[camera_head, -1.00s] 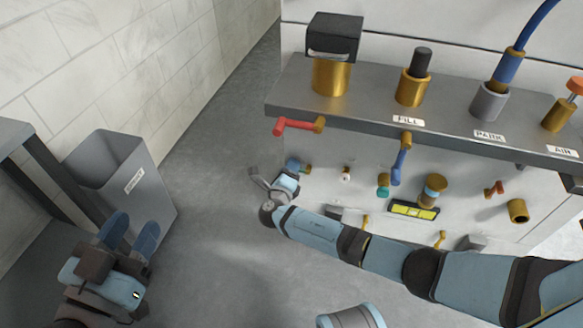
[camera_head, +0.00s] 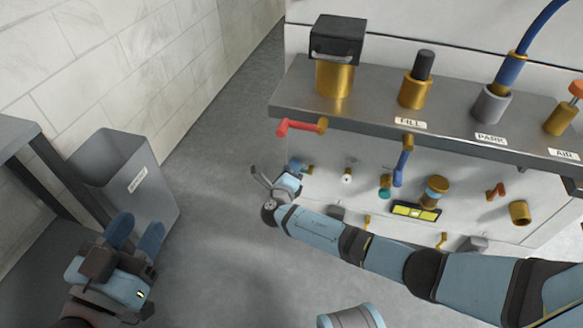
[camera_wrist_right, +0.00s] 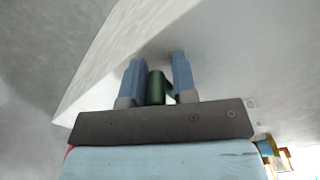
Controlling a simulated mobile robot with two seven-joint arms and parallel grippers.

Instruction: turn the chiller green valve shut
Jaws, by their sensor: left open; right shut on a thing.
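The chiller green valve (camera_wrist_right: 156,88) shows in the right wrist view as a dark green handle between my two blue right fingers, in front of a pale panel. My right gripper (camera_wrist_right: 158,75) is shut on it; a small light gap shows beside the right finger. In the head view my right gripper (camera_head: 285,178) is at the left end of the panel's lower front, and the green handle is hidden there. My left gripper (camera_head: 136,228) is open and empty at lower left, well away from the panel, in front of the grey bin.
A grey bin (camera_head: 160,195) stands on the floor at left. A red-handled valve (camera_head: 298,126) juts out above my right gripper, under the shelf edge (camera_head: 360,118). A blue-handled valve (camera_head: 401,165) and a teal knob (camera_head: 385,186) are to its right. The floor between bin and panel is clear.

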